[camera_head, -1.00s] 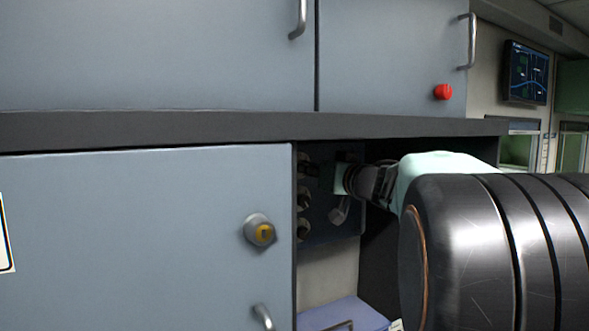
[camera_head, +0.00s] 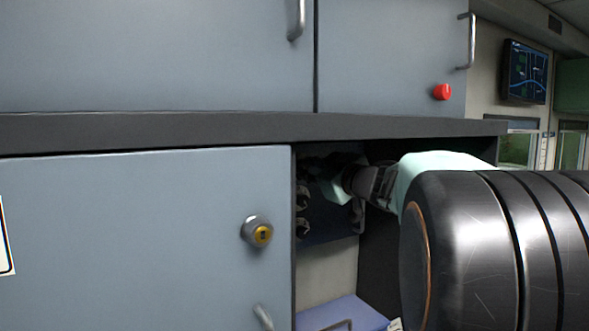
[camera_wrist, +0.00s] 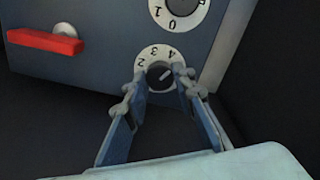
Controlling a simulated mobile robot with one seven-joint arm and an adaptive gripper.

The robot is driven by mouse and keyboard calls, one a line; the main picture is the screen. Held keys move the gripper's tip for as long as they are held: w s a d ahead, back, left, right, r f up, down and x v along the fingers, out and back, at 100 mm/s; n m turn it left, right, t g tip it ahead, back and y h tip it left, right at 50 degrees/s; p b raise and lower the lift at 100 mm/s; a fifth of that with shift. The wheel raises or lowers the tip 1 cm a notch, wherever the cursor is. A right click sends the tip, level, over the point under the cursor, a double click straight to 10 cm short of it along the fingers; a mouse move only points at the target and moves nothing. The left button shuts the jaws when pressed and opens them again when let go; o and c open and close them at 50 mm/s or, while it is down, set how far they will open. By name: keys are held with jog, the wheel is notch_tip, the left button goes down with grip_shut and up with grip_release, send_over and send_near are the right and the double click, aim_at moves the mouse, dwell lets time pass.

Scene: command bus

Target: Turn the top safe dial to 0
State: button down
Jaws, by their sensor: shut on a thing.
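The safe (camera_head: 325,224) sits inside the open lower compartment, mostly behind my arm in the head view. In the wrist view, the top safe dial (camera_wrist: 161,53) has a dark knob with a pale pointer line and a white number ring, seen upside down. The figures 2, 3 and 4 show on it. My gripper (camera_wrist: 162,76) is shut on the knob, one finger on each side. My gripper also shows in the head view (camera_head: 318,182), where it hides the top dial. Another dial (camera_wrist: 181,9), with 0 and 1 showing, is cut off above it.
A red handle (camera_wrist: 45,41) sticks out from the safe at left in the wrist view. A grey-blue cabinet door (camera_head: 140,235) with a lock stands left of the opening. A dark ledge (camera_head: 230,129) runs above it. A blue-lilac case (camera_head: 340,312) lies below.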

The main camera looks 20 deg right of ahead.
jog(key=n+b, duration=1)
jog(key=n, duration=1.3)
jog(key=shift+n, duration=0.3)
dwell(0.3)
jog(key=c, duration=1.6)
grip_release()
jog(key=s+d, duration=0.1)
jog(key=s, duration=0.6)
jog(key=shift+s+d, duration=0.15)
jog(key=shift+d, duration=0.05)
